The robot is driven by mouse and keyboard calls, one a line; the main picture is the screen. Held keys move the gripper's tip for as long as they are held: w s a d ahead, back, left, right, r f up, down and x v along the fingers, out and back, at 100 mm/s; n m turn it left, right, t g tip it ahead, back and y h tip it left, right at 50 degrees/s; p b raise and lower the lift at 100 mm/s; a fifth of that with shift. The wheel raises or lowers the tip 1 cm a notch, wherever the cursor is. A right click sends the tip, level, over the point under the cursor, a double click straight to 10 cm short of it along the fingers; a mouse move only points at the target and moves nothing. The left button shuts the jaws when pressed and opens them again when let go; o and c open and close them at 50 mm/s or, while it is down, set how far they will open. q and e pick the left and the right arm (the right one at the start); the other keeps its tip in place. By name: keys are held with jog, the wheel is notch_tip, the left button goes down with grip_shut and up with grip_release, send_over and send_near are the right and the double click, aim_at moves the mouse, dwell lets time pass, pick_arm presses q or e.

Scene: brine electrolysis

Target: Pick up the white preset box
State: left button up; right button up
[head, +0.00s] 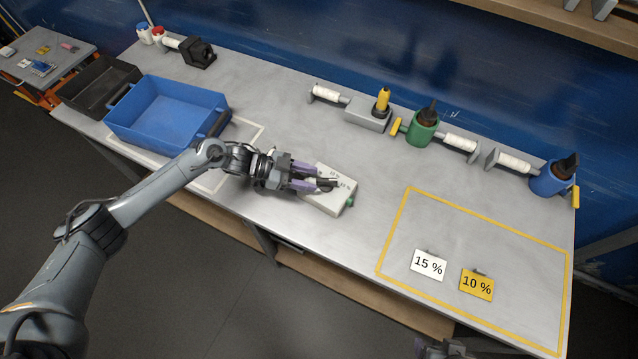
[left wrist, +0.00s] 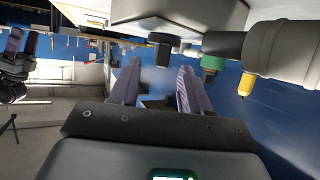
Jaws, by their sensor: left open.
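The white preset box (head: 328,196) lies on the grey workbench, with small dark markings on top and a green knob at its right end. My left gripper (head: 314,179) has purple fingers and is open. In the head view its fingers overlap the box's top left part. In the left wrist view a pale box-like body (left wrist: 190,12), likely the preset box, shows at the top edge, beyond the open fingers (left wrist: 158,78); nothing is held between them. A small grey part at the bottom edge (head: 442,349) may be my right gripper; its jaws cannot be made out.
A blue bin (head: 165,122) and a black bin (head: 98,84) stand at the left. A grey box (head: 367,114), green container (head: 423,130) and blue container (head: 550,180) line the back. A yellow outlined area with 15 % (head: 429,265) and 10 % (head: 477,284) cards is at the right.

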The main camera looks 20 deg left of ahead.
aim_at(325, 181)
pick_arm(q)
jog(key=shift+x, duration=2.75)
jog(key=shift+w+f, duration=0.1)
jog(key=shift+f, duration=0.05)
jog(key=shift+a, duration=0.1)
grip_shut()
